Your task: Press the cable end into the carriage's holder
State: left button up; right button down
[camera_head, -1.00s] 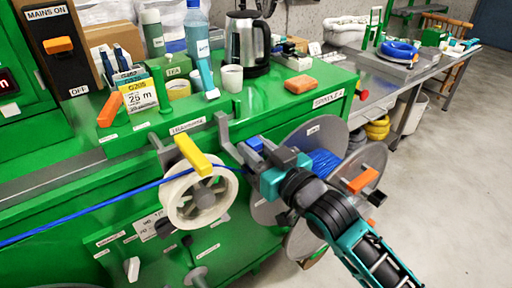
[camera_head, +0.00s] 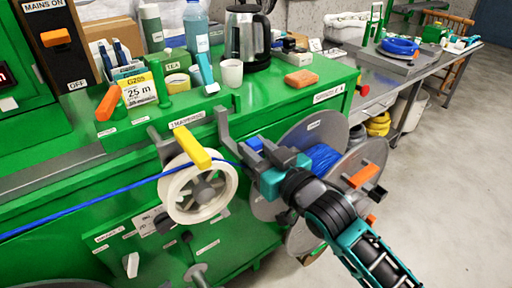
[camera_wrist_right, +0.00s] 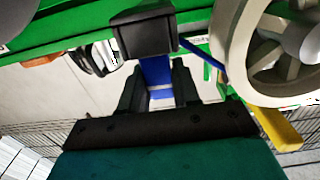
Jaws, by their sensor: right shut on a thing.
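The blue cable (camera_head: 85,205) runs from the left edge up to the white wheel (camera_head: 168,190) and over it toward my right gripper (camera_head: 257,166). The wheel and cable also show in the right wrist view, the wheel (camera_wrist_right: 228,55) at upper right. My right gripper (camera_wrist_right: 157,92) is shut on a blue piece (camera_wrist_right: 157,75), with a dark block (camera_wrist_right: 145,33) at its far end. I cannot tell whether this piece is the cable end. A grey upright bracket (camera_head: 224,128) stands just left of the gripper. I cannot make out the holder. My left gripper is not in view.
A large grey reel (camera_head: 322,129) with blue cable stands behind my right gripper. A yellow arm (camera_head: 192,148) crosses the wheel's top. The green bench top (camera_head: 290,103) holds a kettle (camera_head: 246,45), cup (camera_head: 232,73) and bottles. Open floor (camera_head: 450,180) lies at right.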

jog(key=shift+f, duration=0.15)
jog(key=c, duration=0.7)
grip_release()
jog(key=shift+c, duration=0.2)
jog(key=shift+p+v, duration=1.15)
jog(key=shift+v, duration=1.4)
jog(key=p+v, duration=0.1)
jog(key=v, duration=0.2)
jog(key=shift+w, duration=0.1)
